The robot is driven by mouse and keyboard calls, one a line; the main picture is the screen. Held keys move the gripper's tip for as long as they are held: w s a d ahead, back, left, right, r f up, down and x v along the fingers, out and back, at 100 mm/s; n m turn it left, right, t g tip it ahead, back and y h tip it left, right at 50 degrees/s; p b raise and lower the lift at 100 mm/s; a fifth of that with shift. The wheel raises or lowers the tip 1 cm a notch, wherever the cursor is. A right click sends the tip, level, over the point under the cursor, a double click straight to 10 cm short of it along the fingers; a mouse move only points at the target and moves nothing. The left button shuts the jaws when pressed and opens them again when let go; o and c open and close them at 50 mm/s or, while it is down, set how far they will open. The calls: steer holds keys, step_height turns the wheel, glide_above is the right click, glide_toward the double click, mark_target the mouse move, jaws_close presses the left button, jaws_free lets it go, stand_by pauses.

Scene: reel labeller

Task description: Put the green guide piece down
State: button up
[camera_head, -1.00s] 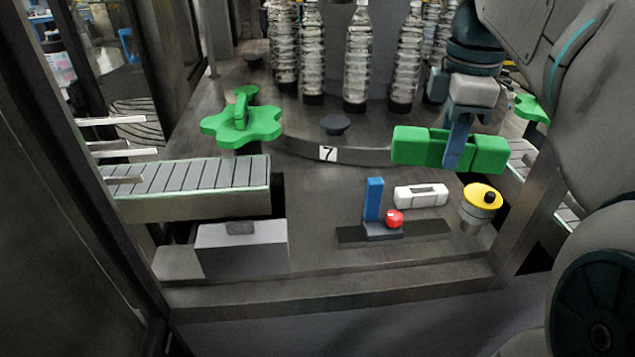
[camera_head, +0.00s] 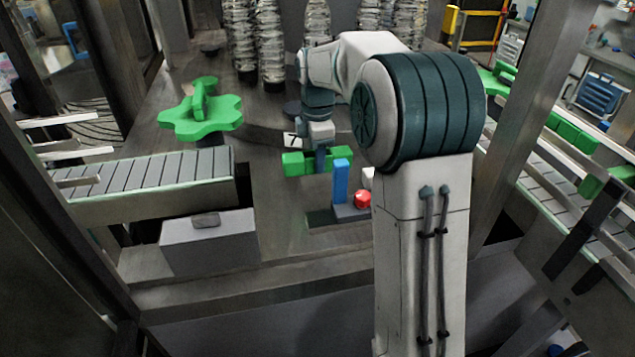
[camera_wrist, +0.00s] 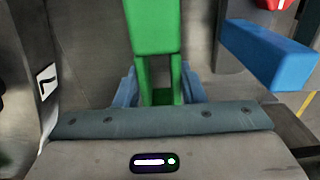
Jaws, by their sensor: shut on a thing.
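The green guide piece (camera_head: 297,162) is a blocky bar low over the machine deck, just behind and left of the upright blue block (camera_head: 340,180). My gripper (camera_head: 319,160) is shut on its middle, seen from behind my arm. In the wrist view the green guide piece (camera_wrist: 152,28) runs up from between the blue fingers of my gripper (camera_wrist: 158,88). Its lower end shows a recess. I cannot tell whether it touches the deck.
The blue block also shows at right in the wrist view (camera_wrist: 268,54). A red knob (camera_head: 362,199) sits beside it. A green star wheel (camera_head: 201,112) and a slatted conveyor (camera_head: 150,177) are at left. Clear bottles (camera_head: 270,45) stand behind. The deck left of the piece is clear.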

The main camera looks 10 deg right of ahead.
mark_target(318, 191)
step_height(318, 191, down, 7)
steer(key=shift+r, duration=0.2)
stand_by(0.3)
steer(key=shift+f, duration=0.2)
steer(key=o, duration=1.1)
step_height(318, 191, up, 12)
steer(key=shift+r, duration=0.25)
